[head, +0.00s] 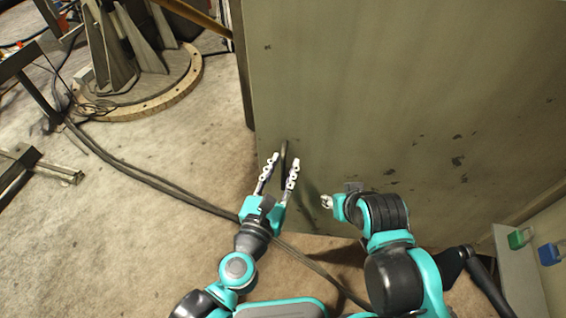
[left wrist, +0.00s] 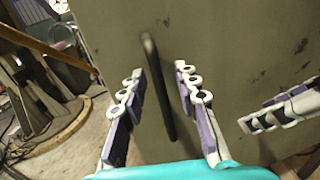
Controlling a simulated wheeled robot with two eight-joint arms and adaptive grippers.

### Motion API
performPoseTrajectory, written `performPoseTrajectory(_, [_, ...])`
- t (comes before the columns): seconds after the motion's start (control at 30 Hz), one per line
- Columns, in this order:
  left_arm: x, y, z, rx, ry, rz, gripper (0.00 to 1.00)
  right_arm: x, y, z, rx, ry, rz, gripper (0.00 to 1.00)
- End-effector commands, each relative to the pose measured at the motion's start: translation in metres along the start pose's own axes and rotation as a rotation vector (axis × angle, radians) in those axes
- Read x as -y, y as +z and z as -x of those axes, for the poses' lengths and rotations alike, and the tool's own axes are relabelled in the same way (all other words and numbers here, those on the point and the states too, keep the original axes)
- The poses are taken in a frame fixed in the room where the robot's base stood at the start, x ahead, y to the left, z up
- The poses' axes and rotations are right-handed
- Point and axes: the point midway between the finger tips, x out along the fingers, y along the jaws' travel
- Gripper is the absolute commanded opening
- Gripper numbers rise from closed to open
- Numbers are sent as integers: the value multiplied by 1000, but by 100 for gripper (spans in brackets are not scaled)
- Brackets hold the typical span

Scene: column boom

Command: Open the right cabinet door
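A large grey-green cabinet panel (head: 400,100) with worn dark spots fills the right of the head view; it is also behind the fingers in the left wrist view (left wrist: 225,50). A dark upright bar handle (head: 284,157) is near its left edge. My left gripper (head: 280,168) is open in front of the panel. In the left wrist view, the handle (left wrist: 158,90) appears between the two spread fingers; contact cannot be made out. My right gripper (head: 327,202) is close to the panel, right of the handle, pointing left. Its finger gap is unclear.
A round metal base (head: 150,85) with upright fins stands at the back left. Dark cables (head: 165,187) cross the floor towards my arms. A pale box with green and blue latches (head: 520,238) is at the right. Open floor (head: 120,240) lies at the left.

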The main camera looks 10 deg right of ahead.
Motion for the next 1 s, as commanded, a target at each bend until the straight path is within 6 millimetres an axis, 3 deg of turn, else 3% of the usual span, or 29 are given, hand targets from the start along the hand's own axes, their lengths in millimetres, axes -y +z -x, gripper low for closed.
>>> performPoseTrajectory(0.27, [0, 14, 0, 0, 0, 0, 31, 0, 0, 0, 0, 0, 0, 40])
performPoseTrajectory(1.0, [0, 94, 0, 0, 0, 0, 31, 0, 0, 0, 0, 0, 0, 40])
